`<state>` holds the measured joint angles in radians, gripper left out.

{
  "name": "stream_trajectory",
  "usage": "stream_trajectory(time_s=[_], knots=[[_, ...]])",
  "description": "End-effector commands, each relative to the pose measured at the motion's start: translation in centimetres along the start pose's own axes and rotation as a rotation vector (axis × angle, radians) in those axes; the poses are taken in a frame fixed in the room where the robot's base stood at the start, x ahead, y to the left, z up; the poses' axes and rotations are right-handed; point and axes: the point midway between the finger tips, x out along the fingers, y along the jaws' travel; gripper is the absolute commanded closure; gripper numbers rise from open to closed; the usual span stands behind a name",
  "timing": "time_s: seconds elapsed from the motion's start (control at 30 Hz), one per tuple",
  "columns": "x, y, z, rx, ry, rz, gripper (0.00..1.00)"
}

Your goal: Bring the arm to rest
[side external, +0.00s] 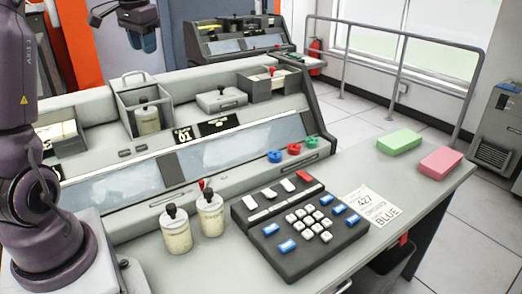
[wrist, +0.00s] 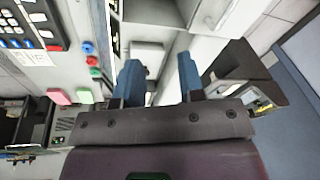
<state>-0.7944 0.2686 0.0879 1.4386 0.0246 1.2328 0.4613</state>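My gripper (side external: 143,40) hangs at the top of the side external view, raised above the back of the console (side external: 92,107). Its fingers are blue. In the wrist view my gripper (wrist: 160,72) shows two blue fingers held apart with a gap between them. Nothing is between them. The part of my arm that joins the gripper to the purple links at the left is out of the picture in the side view. The gripper touches nothing that I can see.
Two cream canisters (side external: 211,214) stand left of a black keypad (side external: 300,222). A paper card (side external: 370,213), a green block (side external: 399,142) and a pink block (side external: 441,160) lie to the right. An open grey box (side external: 130,100) holds another canister. A second console (side external: 240,40) stands behind.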

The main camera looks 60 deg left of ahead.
Motion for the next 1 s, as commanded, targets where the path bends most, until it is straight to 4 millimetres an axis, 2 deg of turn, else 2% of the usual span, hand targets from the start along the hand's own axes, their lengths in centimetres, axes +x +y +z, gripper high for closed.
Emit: stream_trajectory(time_s=[0.03, 0.13, 0.2, 0.3, 0.43, 0.5, 0.63, 0.8, 1.0], knots=[[-0.6, 3.2, 0.8, -0.005, 0.025, 0.014, 0.64], [-1.3, 8.9, 3.0, -0.019, 0.072, 0.044, 0.64], [-1.6, 12.8, 5.2, -0.013, 0.104, 0.07, 0.64], [-1.9, 17.9, 9.0, 0.016, 0.151, 0.11, 0.64], [-1.7, 22.9, 14.4, 0.094, 0.21, 0.164, 0.64], [-1.5, 24.6, 17.1, 0.156, 0.239, 0.189, 0.64], [-1.6, 26.6, 20.4, 0.273, 0.289, 0.225, 0.64], [-3.1, 27.9, 21.4, 0.351, 0.357, 0.259, 0.64], [-3.1, 28.0, 21.4, 0.359, 0.354, 0.261, 0.64]])
